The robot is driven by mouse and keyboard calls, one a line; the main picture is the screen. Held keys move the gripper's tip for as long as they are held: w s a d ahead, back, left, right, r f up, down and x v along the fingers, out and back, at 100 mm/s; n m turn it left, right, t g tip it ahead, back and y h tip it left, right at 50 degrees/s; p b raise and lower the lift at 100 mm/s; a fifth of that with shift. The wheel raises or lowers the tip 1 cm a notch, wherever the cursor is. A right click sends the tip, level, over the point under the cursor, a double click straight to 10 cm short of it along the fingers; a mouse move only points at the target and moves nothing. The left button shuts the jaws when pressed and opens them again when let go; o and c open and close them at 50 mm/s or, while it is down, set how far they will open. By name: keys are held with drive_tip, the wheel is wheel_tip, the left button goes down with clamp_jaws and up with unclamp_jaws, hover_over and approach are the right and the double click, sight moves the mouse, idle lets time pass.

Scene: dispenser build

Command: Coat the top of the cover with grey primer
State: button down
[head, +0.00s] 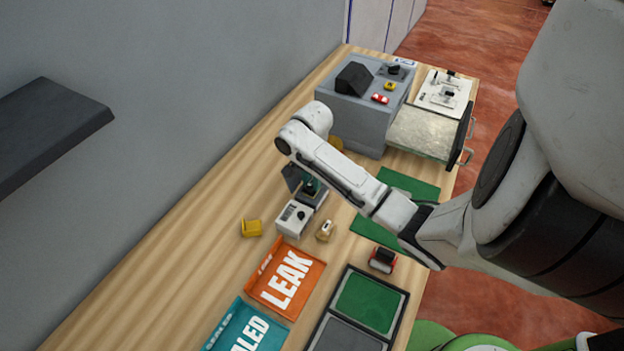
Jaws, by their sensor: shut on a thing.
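I cannot make out my gripper's fingers; my pale jointed arm reaches in from the right over the bench and hides what lies behind it. I cannot tell which thing is the cover, and I see no clear grey primer coat. A small white-grey device (294,219) stands on the bench beyond the orange tray, with dark parts behind it, partly hidden by my arm. A small cream and brown piece (325,230) sits to its right. A red, white and black piece (383,260) lies farther right.
An orange LEAK tray (262,296) and a teal tray (221,334) lie in front. A black-framed tray (348,320) has green and grey panels. A yellow holder (251,228) stands left. A grey cabinet (350,112) and pale open drawer (424,132) are behind. The left bench is clear.

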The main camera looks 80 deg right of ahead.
idle(0.4)
drive_tip(key=c, duration=0.9)
unclamp_jaws()
drive_tip(key=shift+o, duration=0.5)
drive_tip(key=o, duration=0.5)
drive_tip(key=shift+c, duration=0.2)
drive_tip(key=shift+r+p, duration=1.4)
drive_tip(key=shift+p, duration=0.1)
drive_tip(key=shift+r, duration=2.3)
drive_tip(key=shift+c, duration=0.5)
clamp_jaws()
